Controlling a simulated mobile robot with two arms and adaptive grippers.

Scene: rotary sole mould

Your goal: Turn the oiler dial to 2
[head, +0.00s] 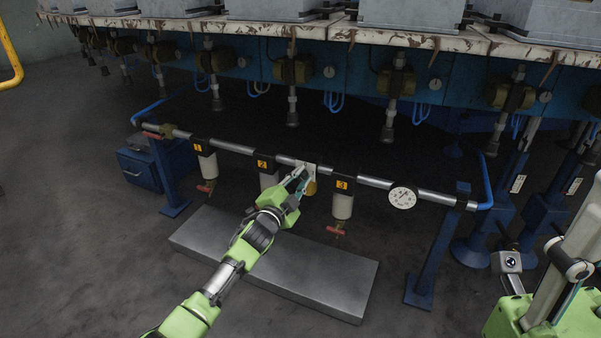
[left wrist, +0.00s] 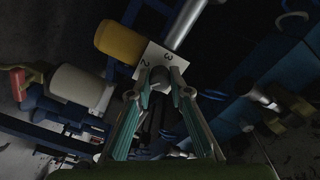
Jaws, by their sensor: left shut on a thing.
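The oiler hangs on the grey pipe between the units labelled 2 and 3. Its white plate (head: 311,167) and amber bowl (head: 311,189) show in the head view, partly behind my left gripper. In the left wrist view, the white plate (left wrist: 172,58) bears a 2 and a 3, and the amber bowl (left wrist: 118,40) sits to its left. My left gripper (head: 304,171) is shut on the small grey dial (left wrist: 160,77) in front of the plate. The fingertips cover parts of the dial, and I cannot read its setting.
Units labelled 1 (head: 207,163), 2 (head: 268,170) and 3 (head: 342,200) hang from the pipe, with a gauge (head: 402,197) to their right. A grey metal slab (head: 300,280) lies below. The mould machine (head: 350,35) overhangs behind. A blue post (head: 436,250) stands at right.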

